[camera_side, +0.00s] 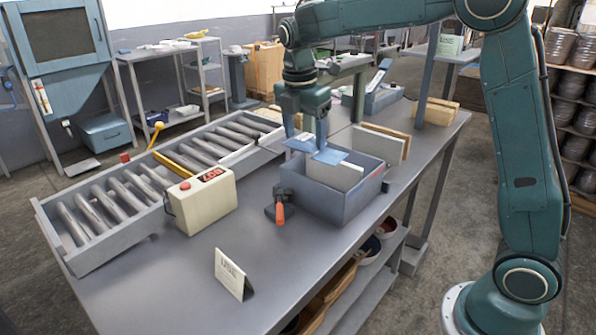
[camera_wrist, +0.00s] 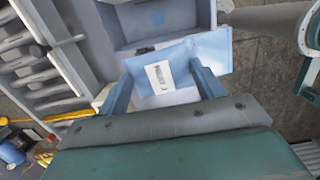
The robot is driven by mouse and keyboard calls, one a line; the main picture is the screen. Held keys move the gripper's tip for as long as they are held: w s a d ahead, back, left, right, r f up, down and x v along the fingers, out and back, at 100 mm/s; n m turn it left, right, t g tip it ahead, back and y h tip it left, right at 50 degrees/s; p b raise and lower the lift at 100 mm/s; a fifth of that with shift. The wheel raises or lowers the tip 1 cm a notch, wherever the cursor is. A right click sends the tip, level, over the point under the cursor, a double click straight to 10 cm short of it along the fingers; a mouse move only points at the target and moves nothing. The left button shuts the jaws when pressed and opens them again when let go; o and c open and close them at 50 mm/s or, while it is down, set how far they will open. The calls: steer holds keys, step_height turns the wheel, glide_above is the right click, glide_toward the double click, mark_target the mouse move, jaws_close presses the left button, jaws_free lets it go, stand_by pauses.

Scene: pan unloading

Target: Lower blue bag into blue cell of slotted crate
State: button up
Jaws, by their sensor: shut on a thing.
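A blue bag (camera_wrist: 185,57) with a white printed label is between the two fingers of my gripper (camera_side: 307,142), which is shut on it. The bag also shows in the side view (camera_side: 327,156), over the left part of the grey crate (camera_side: 338,207). A pale divider panel (camera_side: 336,174) stands in the crate just under the bag.
A roller conveyor (camera_side: 125,205) runs along the left. A cream box with a red button and display (camera_side: 203,205) stands beside the crate, with an orange-handled tool (camera_side: 279,213) between. A folded sign (camera_side: 232,275) stands in front.

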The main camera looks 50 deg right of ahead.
steer(key=d+f, duration=0.4)
steer(key=d, duration=0.2)
steer(key=shift+w+f, duration=0.1)
steer(key=shift+f, duration=0.1)
stand_by(0.9)
steer(key=shift+f, duration=4.45)
steer(key=shift+f, duration=1.6)
